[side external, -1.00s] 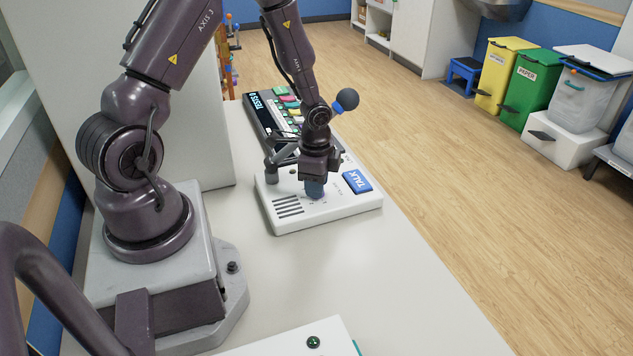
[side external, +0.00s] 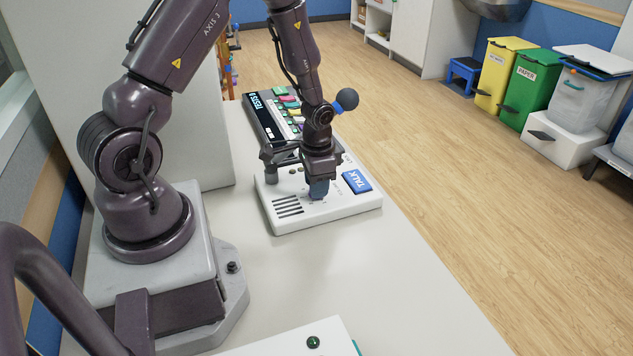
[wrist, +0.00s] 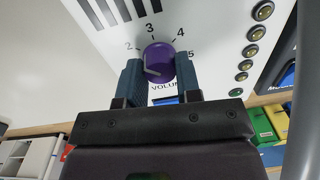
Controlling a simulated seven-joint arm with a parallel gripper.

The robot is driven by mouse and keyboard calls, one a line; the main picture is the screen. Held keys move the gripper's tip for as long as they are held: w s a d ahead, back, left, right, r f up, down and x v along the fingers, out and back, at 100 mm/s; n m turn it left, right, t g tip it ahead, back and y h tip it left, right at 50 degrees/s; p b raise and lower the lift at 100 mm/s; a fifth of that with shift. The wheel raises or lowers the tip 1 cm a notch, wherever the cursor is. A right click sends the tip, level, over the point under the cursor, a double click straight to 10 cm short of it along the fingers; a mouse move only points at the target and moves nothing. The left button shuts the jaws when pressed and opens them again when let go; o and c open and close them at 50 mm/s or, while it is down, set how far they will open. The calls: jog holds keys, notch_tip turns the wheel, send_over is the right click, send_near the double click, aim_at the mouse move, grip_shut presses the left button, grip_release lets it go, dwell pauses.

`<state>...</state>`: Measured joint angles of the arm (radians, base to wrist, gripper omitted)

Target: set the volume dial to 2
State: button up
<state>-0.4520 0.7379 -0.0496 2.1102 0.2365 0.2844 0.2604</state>
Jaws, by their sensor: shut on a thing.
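The volume dial is a purple knob (wrist: 158,60) on the white intercom panel (wrist: 105,35), which also shows in the side external view (side external: 330,213). Printed numbers 2, 3, 4 and 5 show around the knob, with "VOLUME" partly visible below it. A pale pointer mark on the knob lies toward its lower left, on the side of the left finger; the exact number it points at cannot be told. My gripper (wrist: 160,75) is shut on the knob, one blue-grey finger on each side. In the side external view my gripper (side external: 318,188) points down and its fingers hide the knob.
A blue TALK button (side external: 356,181) sits on the panel right of my gripper. Speaker slots (side external: 288,206) lie at its left. A dark device with coloured keys (side external: 265,118) stands behind.

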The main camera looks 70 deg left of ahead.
dwell(0.3)
jog(key=o, duration=0.9)
jog(key=r, duration=1.3)
jog(key=shift+d, duration=0.25)
notch_tip(320, 180, up, 10)
jog(key=n+t, duration=0.1)
jog(key=n, duration=0.2)
send_over(309, 202)
jog(key=s+d, duration=0.4)
jog(key=d, duration=0.2)
jog(key=s+d+r+t, duration=0.1)
jog(key=d+r, duration=0.1)
jog(key=s+d+r+m+t, duration=0.1)
jog(key=s+d+r+t, duration=0.1)
jog(key=r, duration=0.1)
jog(key=s+d+r+m+t, duration=0.1)
jog(key=d+r, duration=0.1)
jog(key=shift+s+d+r+t, duration=0.1)
jog(key=shift+s+r+t, duration=0.2)
jog(key=shift+s+r, duration=0.1)
